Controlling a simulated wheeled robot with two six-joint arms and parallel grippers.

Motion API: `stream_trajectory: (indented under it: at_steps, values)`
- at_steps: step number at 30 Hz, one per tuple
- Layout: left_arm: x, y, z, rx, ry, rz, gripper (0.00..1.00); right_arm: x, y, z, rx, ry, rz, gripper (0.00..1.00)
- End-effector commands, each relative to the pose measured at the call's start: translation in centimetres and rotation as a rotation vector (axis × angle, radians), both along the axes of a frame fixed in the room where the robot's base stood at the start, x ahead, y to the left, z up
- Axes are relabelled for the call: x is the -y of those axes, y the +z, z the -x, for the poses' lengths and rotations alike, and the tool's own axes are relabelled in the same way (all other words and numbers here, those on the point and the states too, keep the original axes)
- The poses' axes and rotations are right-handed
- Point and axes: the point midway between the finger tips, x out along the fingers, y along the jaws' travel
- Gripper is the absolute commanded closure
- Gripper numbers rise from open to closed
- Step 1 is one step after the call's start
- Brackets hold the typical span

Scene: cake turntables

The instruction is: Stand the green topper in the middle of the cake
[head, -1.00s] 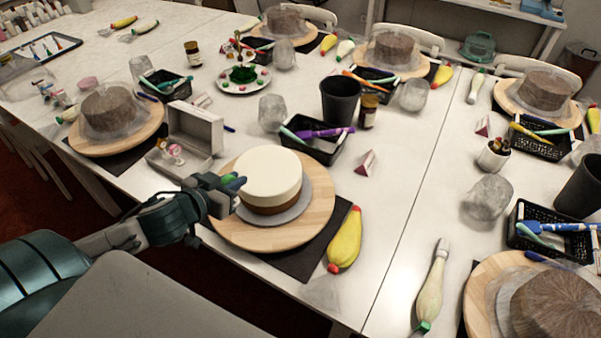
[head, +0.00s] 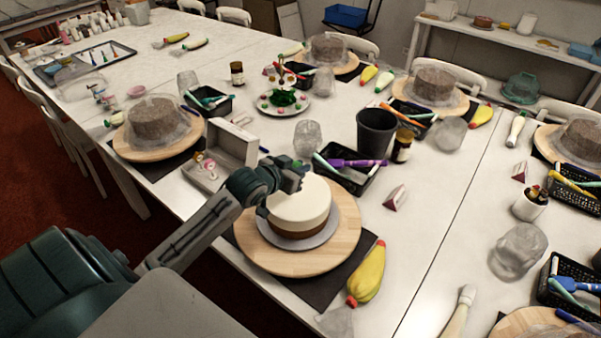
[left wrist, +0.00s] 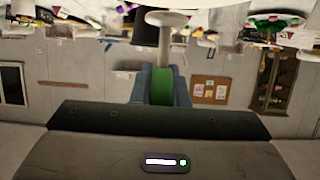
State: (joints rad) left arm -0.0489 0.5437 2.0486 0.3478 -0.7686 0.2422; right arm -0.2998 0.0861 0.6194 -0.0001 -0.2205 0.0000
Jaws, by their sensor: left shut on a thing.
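The cake (head: 300,212), white above and brown below, stands on a grey board on a round wooden turntable (head: 265,254). My left gripper (head: 297,174) is over the back left part of the cake's top. In the left wrist view its blue fingers (left wrist: 161,84) are shut on the green topper (left wrist: 162,86). A pale stem with a flat round end runs from the green part, away from the gripper. In the head view the topper is mostly hidden by the gripper. I cannot tell there whether it touches the cake. My right gripper is not in view.
An open grey box (head: 226,150) stands behind the arm. A black basket of pens (head: 350,180) and a dark cup (head: 376,132) are behind the cake. A yellow piping bag (head: 367,273) lies at the turntable's right.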

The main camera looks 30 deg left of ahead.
Motion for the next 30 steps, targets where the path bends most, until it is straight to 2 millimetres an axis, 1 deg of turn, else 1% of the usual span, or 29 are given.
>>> stream_trajectory:
  at_steps: [1, 5, 9, 12, 18, 23, 24, 27, 30]
  values:
    - [0.0, 0.1, -0.5, 0.001, 0.001, 0.002, 1.00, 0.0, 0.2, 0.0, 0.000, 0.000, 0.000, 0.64]
    - [0.0, -0.6, -0.9, -0.003, 0.000, 0.003, 1.00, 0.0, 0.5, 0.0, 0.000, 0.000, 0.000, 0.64]
    - [0.0, -2.5, -0.8, -0.004, 0.002, 0.003, 1.00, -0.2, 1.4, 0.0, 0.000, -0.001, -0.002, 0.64]
    - [0.0, -3.4, -0.8, -0.002, 0.000, 0.001, 1.00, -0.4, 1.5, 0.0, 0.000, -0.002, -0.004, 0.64]
    - [0.0, -3.7, -0.8, 0.000, 0.000, -0.001, 1.00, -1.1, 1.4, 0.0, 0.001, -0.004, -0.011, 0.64]
    - [0.0, -4.0, -0.8, -0.001, 0.000, 0.000, 1.00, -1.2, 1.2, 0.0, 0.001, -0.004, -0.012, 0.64]
    - [0.0, -4.0, -0.8, 0.000, 0.000, 0.000, 0.82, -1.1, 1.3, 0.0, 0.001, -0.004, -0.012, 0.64]
    - [0.0, -3.9, -0.8, 0.000, 0.000, 0.000, 0.64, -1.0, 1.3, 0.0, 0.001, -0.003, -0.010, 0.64]
    - [0.0, -3.9, -0.8, 0.000, 0.000, 0.000, 0.64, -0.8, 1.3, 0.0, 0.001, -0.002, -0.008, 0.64]
